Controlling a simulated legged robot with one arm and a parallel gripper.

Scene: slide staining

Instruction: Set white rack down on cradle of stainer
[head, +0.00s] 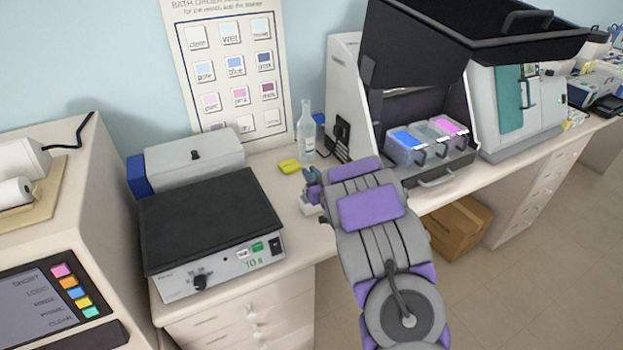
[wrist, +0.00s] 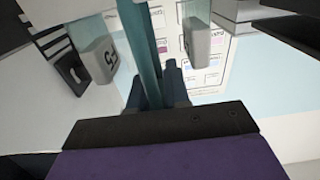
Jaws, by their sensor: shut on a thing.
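My gripper (head: 313,185) is over the bench, left of the stainer, at the far end of my purple and grey arm. It is shut on the white rack (head: 311,208), a small pale piece showing just below the fingers and largely hidden by them. The rack is apart from the stainer.
A clear bottle (head: 306,135) and a yellow block (head: 289,166) stand behind my gripper. A black-topped hotplate (head: 208,220) is to the left. The raised lid (head: 470,35) overhangs the baths. A grey handle (head: 437,181) is at the stainer's front. A cardboard box (head: 461,228) is on the floor.

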